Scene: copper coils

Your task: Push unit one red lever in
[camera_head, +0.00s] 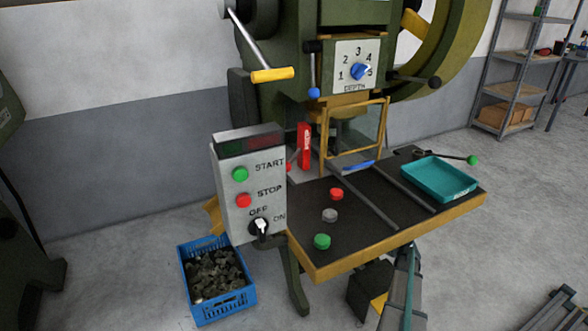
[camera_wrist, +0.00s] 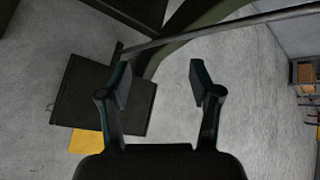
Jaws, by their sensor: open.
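A green press machine (camera_head: 275,35) stands against the wall with a dark worktable (camera_head: 395,215) in front. An upright red piece with white lettering (camera_head: 304,145), which looks like the red lever, stands at the table's back left, beside the yellow-framed guard (camera_head: 384,130). A smaller red bit shows to its left, partly hidden by the control box. My gripper (camera_wrist: 163,82) is open and empty in the wrist view, above the floor and a dark flat plate (camera_wrist: 85,95). The red lever does not show in the wrist view. My gripper cannot be made out in the head view.
The control box (camera_head: 232,185) stands at the table's left edge. A teal tray (camera_head: 440,193), red, grey and green buttons and two bars are on the table. A blue crate (camera_head: 205,315) of dark parts sits on the floor. Levers with yellow, blue, black and green ends stick out.

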